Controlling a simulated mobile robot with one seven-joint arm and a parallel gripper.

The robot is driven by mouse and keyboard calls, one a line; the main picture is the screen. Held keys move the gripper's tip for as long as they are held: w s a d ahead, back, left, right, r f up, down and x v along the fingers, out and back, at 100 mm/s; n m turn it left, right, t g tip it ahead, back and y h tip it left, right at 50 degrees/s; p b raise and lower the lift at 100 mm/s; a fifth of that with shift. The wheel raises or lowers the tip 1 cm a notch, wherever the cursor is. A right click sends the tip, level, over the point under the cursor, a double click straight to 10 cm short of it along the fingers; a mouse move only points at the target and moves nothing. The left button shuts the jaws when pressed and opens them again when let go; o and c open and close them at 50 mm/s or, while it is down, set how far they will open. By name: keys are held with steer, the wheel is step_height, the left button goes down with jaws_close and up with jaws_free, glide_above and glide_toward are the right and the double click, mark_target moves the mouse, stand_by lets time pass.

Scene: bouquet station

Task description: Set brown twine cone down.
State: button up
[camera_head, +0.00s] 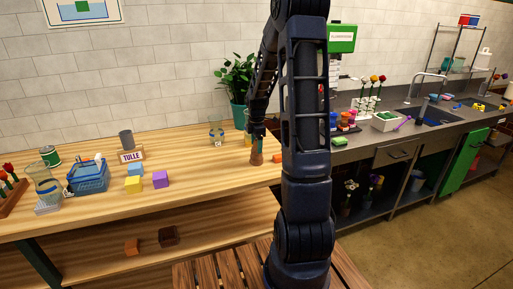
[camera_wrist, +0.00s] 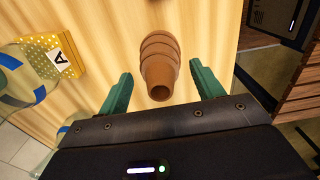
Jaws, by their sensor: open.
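The brown twine cone (camera_head: 256,156) stands upright on the wooden table near its right end. In the wrist view the cone (camera_wrist: 160,52) shows from above with its narrow top toward me. My gripper (camera_head: 257,133) is just above the cone, pointing down. In the wrist view my gripper (camera_wrist: 161,72) is open, with one green finger on each side of the cone and a visible gap on both sides.
The table (camera_head: 200,165) has free room left of the cone. A potted plant (camera_head: 237,85) stands behind.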

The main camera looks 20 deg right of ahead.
step_height(320, 180, up, 10)
steer(key=shift+r, duration=0.1)
steer(key=shift+s+a+r, duration=0.1)
steer(key=shift+s+r, duration=0.1)
steer(key=shift+r, duration=0.1)
steer(key=s+a+r+m+t, duration=0.1)
steer(key=s+a+r+m, duration=0.1)
steer(key=s+r+m, duration=0.4)
steer(key=s+a+r+m+t, duration=0.15)
steer(key=s+r, duration=0.25)
steer(key=s, duration=0.4)
steer(key=s+a+m+t, duration=0.2)
steer(key=s+m, duration=0.8)
steer(key=s, duration=0.6)
steer(key=shift+s+a+r, duration=0.35)
steer(key=shift+s+a, duration=0.05)
steer(key=shift+a, duration=0.25)
steer(key=shift+m, duration=0.25)
